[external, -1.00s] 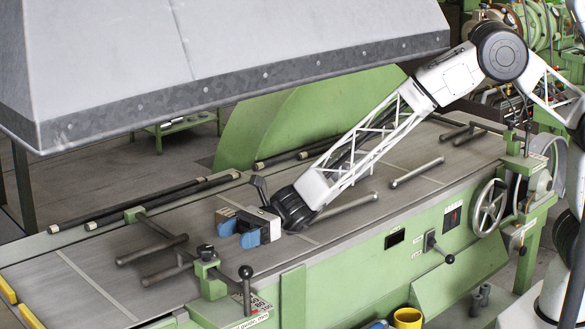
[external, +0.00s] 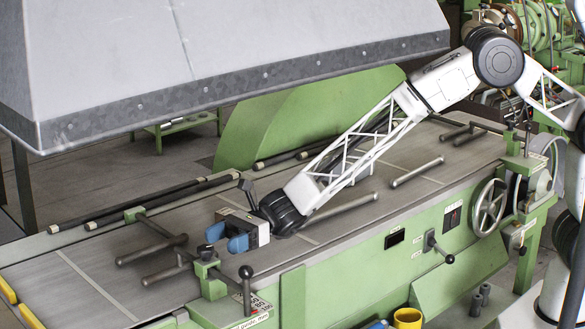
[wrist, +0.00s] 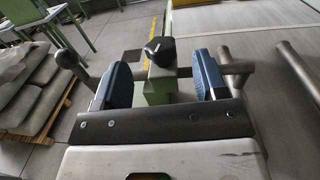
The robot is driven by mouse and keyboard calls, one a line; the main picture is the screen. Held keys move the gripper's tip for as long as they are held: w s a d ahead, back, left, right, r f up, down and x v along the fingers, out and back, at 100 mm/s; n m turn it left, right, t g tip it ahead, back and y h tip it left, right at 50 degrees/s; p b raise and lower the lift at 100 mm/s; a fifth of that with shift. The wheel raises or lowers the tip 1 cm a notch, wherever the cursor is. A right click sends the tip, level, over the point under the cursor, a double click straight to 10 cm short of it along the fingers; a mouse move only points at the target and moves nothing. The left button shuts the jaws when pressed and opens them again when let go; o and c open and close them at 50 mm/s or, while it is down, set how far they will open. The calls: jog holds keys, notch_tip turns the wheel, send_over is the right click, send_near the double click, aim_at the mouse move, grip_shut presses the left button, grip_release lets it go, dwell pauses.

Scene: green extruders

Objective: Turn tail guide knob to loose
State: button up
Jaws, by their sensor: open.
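The tail guide knob (external: 207,251) is black and sits on top of a green block (external: 208,270) at the near left part of the machine bed. In the wrist view the knob (wrist: 160,50) shows ahead, in the gap between the two blue fingers, with the green block (wrist: 158,88) under it. My gripper (external: 226,238) is open and empty, just behind and to the right of the knob in the external view. In the wrist view my gripper (wrist: 162,80) has a finger on each side of the knob's line. I cannot tell whether the fingertips reach it.
A lever with a black ball (external: 245,272) stands to the right of the green block; it shows at the left in the wrist view (wrist: 68,58). Grey rods (external: 160,250) lie left of the block. A large grey hood (external: 200,60) hangs above the bed.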

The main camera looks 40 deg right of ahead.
aim_at(211, 245)
jog(key=shift+s+a, duration=0.15)
jog(key=shift+a, duration=1.8)
jog(key=shift+c, duration=0.2)
jog(key=c, duration=0.9)
jog(key=shift+n+g, duration=0.6)
jog(key=shift+g, duration=0.4)
jog(key=o, duration=0.9)
jog(key=shift+o, duration=0.2)
jog(key=w+d, duration=0.1)
jog(key=d, duration=0.6)
jog(key=shift+w+d, duration=0.25)
jog(key=shift+d, duration=0.1)
